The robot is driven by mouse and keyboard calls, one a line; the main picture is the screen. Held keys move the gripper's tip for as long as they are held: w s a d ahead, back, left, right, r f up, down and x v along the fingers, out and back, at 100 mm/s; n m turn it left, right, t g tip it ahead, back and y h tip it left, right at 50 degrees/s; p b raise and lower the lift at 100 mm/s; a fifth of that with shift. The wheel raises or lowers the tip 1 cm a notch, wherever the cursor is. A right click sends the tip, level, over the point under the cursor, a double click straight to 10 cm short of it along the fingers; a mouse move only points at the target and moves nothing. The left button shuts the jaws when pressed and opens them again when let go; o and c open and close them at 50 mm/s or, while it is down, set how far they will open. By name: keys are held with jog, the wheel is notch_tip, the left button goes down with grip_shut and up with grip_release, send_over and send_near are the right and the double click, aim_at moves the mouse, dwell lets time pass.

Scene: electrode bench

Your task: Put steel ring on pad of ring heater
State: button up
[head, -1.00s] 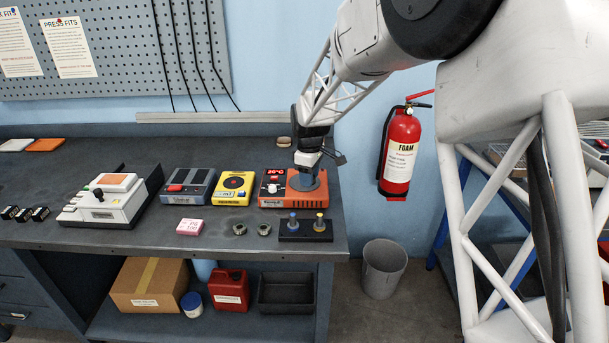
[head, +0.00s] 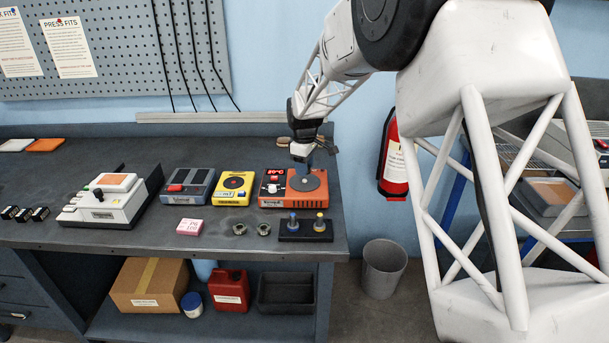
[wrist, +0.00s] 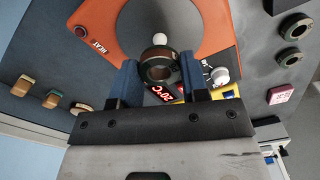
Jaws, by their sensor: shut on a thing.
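The ring heater (head: 270,190) is an orange box with a lit red display. Its round dark grey pad (head: 316,183) shows bare in the head view; the pad also fills the top of the wrist view (wrist: 205,25). My gripper (wrist: 159,76) is shut on a dark metallic ring, the steel ring (wrist: 147,72), between its blue fingers. In the head view my gripper (head: 304,163) is above the back left of the pad, and the ring is too small to make out. In the wrist view the ring appears in front of the pad's edge near the display; its height is unclear.
Two similar rings (head: 239,229) (head: 264,229) lie on the bench beside a pink box (head: 189,227). A black stand with two knobbed posts (head: 306,230) is in front of the heater. A yellow device (head: 233,188) stands close on its left. Small tan-topped objects (wrist: 52,98) lie behind the heater.

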aim_at(305, 179)
jog(key=shift+f, duration=1.75)
jog(key=shift+f, duration=0.1)
jog(key=o, duration=1)
notch_tip(305, 179, up, 12)
jog(key=shift+r, duration=0.15)
jog(key=shift+d, duration=0.1)
